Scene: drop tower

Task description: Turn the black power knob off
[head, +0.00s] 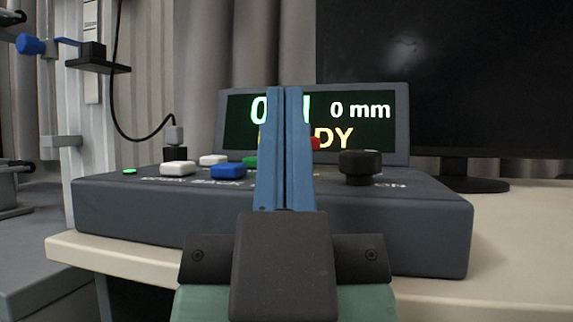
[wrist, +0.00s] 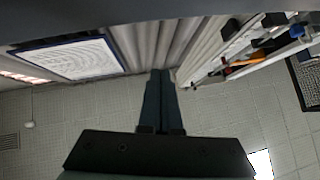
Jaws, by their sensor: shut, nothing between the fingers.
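The black power knob (head: 360,167) stands on top of the grey control box (head: 350,235), right of centre in the head view. Lettering ending in "ON" shows beside its base. My gripper (head: 284,90) has its two blue fingers pressed together, upright and empty. In the head view the fingers lie to the left of the knob with a clear gap between. They cover part of the display (head: 362,110), which shows "0 mm" and part of a word ending "DY". In the wrist view my gripper (wrist: 161,72) is also shut, and the knob is not visible there.
White buttons (head: 177,169), a blue button (head: 228,171) and a partly hidden green button (head: 250,161) are left of my fingers. A red button (head: 315,143) shows just right of them. A dark monitor (head: 450,80) stands behind. A cable (head: 113,90) and rail stand at left.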

